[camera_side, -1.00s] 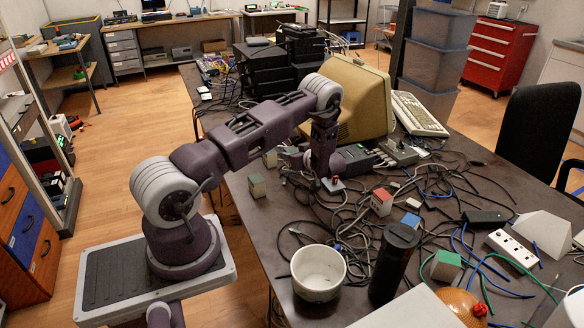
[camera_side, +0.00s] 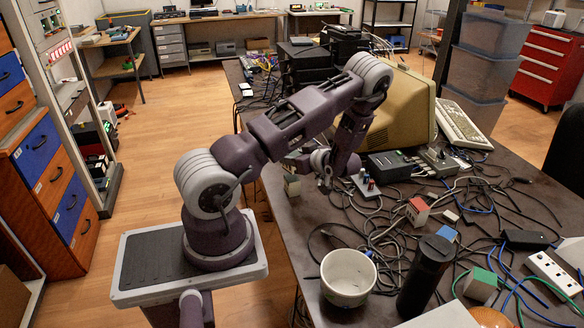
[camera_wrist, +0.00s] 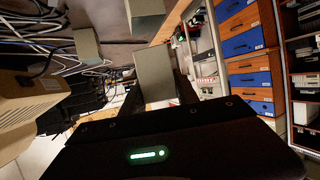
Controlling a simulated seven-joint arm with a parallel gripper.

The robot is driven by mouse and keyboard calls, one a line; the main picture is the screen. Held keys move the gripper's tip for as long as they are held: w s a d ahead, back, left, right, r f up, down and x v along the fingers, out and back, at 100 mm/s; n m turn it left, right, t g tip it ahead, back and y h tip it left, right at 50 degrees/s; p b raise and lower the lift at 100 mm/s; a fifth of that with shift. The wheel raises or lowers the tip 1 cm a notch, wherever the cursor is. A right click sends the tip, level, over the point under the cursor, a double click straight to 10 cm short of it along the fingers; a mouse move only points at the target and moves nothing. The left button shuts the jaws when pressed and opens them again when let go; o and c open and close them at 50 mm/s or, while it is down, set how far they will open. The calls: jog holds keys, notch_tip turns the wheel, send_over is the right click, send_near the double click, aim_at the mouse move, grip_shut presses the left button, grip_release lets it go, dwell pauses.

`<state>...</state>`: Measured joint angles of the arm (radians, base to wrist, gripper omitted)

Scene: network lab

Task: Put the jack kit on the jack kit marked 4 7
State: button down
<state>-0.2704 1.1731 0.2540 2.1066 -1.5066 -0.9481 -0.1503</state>
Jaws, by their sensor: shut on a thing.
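My gripper (camera_side: 322,182) is low over the left part of the dark table, shut on a plain grey-beige block, a jack kit (camera_wrist: 155,75), seen between the fingers in the wrist view. In the side view the arm's end hides most of it. Two more pale blocks show in the wrist view, one at the top (camera_wrist: 145,8) and one left of the held block (camera_wrist: 86,45). No 4 7 marking is legible on any block.
A beige monitor (camera_side: 405,110) stands behind. Tangled cables, a red-topped block (camera_side: 417,211), a white bowl (camera_side: 348,277) and a dark tumbler (camera_side: 426,277) crowd the table.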

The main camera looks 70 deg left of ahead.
jog(key=shift+f, duration=1.5)
jog(key=shift+f, duration=0.1)
jog(key=c, duration=0.9)
grip_release()
